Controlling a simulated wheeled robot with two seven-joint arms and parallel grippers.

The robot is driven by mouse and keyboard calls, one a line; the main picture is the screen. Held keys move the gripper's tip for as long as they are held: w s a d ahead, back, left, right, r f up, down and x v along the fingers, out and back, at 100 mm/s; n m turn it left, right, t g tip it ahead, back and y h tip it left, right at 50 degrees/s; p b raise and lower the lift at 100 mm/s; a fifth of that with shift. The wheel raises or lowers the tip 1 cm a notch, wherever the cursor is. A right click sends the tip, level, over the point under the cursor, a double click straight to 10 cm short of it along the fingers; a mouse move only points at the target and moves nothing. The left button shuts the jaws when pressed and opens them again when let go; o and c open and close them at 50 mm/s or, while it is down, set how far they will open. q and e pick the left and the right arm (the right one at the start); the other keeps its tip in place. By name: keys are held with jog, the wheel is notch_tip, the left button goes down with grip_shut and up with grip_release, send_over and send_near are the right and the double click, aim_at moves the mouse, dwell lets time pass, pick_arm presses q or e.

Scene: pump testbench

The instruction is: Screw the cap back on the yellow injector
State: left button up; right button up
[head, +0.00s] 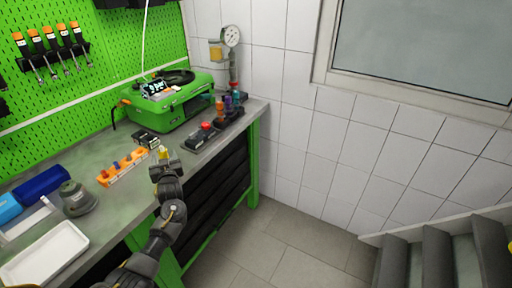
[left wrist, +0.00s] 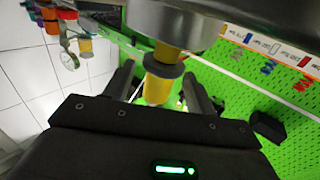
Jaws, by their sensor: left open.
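The yellow injector (head: 163,152) stands at the workbench's front edge in the head view, at the tip of my left gripper (head: 166,164). In the left wrist view, which looks upside down, the yellow injector (left wrist: 158,90) has a dark ring around it and meets a round metal part (left wrist: 172,22) at the top of the picture. My left gripper (left wrist: 160,92) is open, with one finger on each side of the yellow piece and gaps between. I cannot tell whether the cap is on the injector. My right gripper is not in view.
An orange rack (head: 122,168) with small coloured parts lies left of the gripper. A green machine (head: 170,100) stands behind, and a dark tray with a red knob (head: 205,127) to the right. A white tray (head: 45,252) and a grey round device (head: 76,198) are front left.

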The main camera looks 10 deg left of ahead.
aim_at(162, 150)
pick_arm(q)
grip_shut()
jog(key=shift+r, duration=0.1)
jog(key=shift+r, duration=0.45)
notch_tip(162, 150, up, 2)
jog(key=shift+r, duration=0.1)
pick_arm(e)
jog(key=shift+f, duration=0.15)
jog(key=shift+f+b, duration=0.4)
jog(key=shift+b, duration=0.15)
pick_arm(q)
jog(key=s+d+r, duration=0.4)
jog(key=s+r, duration=0.5)
jog(key=s, duration=0.4)
jog(key=shift+s+r+b, duration=0.2)
jog(key=shift+r+b, duration=0.15)
jog(key=shift+b, duration=0.05)
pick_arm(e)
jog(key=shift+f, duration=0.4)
pick_arm(q)
jog(key=shift+d, duration=0.1)
